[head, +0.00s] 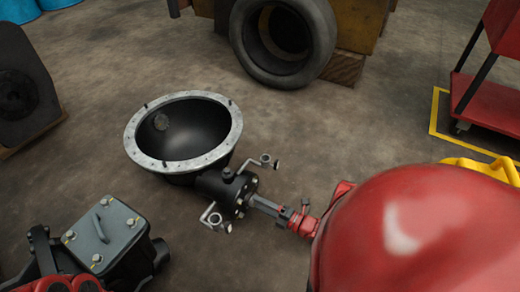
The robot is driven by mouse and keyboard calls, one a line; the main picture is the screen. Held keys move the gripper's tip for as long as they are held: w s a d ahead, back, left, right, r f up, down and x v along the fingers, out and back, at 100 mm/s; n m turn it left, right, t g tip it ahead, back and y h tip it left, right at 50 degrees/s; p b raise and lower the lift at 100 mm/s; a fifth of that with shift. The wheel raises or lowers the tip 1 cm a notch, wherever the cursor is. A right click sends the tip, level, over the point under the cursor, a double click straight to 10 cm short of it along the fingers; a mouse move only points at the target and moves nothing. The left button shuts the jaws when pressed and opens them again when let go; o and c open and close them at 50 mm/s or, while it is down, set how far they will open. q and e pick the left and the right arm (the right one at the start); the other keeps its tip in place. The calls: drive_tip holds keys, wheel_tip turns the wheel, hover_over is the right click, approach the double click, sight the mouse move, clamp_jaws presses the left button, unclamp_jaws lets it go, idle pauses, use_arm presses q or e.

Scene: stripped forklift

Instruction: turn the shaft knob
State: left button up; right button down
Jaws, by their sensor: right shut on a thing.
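A black bowl-shaped housing with a pale bolted flange ring (226,137) lies open side up on the floor. A black neck (213,185) extends from it toward the lower right, with small metal levers on both sides. A grey shaft (266,204) sticks out of the neck's bolted end. My right gripper (300,220), red, is shut on the shaft's outer end, where I take the shaft knob to be. The knob is mostly hidden by the fingers, and its turn angle cannot be told. My left gripper cannot be made out.
A black block with a bolted grey plate (103,234) stands at lower left, beside red and black parts. A tire (283,72) stands at the back. A red cart (490,102) is at right. Bare floor (345,130) lies between.

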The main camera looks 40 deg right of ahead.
idle(0.4)
drive_tip(key=shift+c, duration=1.6)
unclamp_jaws()
drive_tip(key=shift+s+d, duration=0.1)
drive_tip(key=shift+s, duration=0.2)
use_arm(q)
drive_tip(key=r+t+p, duration=0.1)
drive_tip(key=r+t+y+p, duration=0.1)
drive_tip(key=r+t+p, duration=0.1)
drive_tip(key=shift+w+a+y+p, duration=0.2)
drive_tip(key=shift+a+y+p, duration=0.1)
drive_tip(key=shift+y+p, duration=0.1)
use_arm(e)
drive_tip(key=v, duration=1.1)
drive_tip(key=shift+s+d, duration=0.1)
drive_tip(key=shift+s, duration=0.05)
